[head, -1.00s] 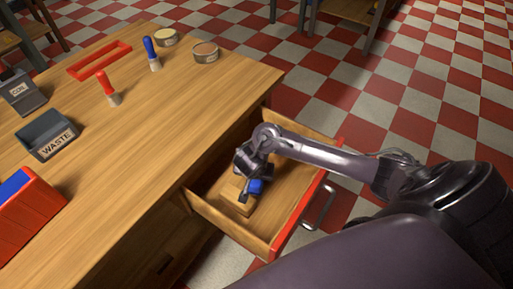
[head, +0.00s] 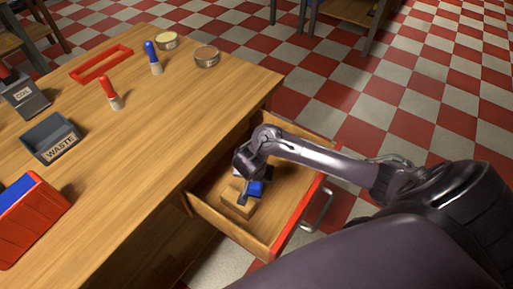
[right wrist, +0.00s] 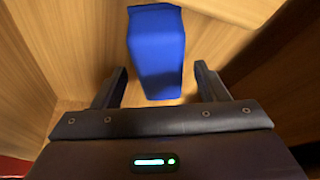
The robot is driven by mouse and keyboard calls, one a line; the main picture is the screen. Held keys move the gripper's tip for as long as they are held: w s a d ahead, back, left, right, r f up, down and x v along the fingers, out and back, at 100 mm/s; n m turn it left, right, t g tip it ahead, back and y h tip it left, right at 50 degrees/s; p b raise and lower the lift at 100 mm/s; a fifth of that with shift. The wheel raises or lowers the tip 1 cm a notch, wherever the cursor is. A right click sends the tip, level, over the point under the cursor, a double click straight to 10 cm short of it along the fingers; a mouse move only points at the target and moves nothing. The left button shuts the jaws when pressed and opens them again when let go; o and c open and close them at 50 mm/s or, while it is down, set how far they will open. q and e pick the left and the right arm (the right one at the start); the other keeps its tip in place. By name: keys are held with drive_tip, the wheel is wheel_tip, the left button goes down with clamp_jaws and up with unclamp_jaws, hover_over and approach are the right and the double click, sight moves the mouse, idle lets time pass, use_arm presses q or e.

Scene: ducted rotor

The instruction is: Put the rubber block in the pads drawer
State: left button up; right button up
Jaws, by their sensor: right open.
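A blue block (head: 256,188), which I take to be the rubber block, is inside the open wooden drawer (head: 231,228) with a red front. In the right wrist view the blue block (right wrist: 157,50) lies between and beyond the spread fingers, with gaps on both sides. My right gripper (head: 246,186) is down in the drawer, open, with the block free between its fingers (right wrist: 160,70). A tan wooden-looking piece (head: 236,205) shows under the gripper in the drawer. The gripper partly hides the block in the head view. My left gripper is not in view.
The drawer's side walls and red front with a metal handle (head: 317,213) surround the gripper. On the tabletop are a waste bin (head: 50,138), a red box (head: 30,222), red and blue-handled brushes, two round tins and a red frame (head: 100,63). The drawer's right part is clear.

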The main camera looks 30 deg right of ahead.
drive_tip(key=p+v, duration=0.6)
drive_tip(key=v, duration=0.3)
drive_tip(key=shift+r+p, duration=0.35)
drive_tip(key=shift+s+a, duration=0.1)
drive_tip(key=shift+s, duration=0.05)
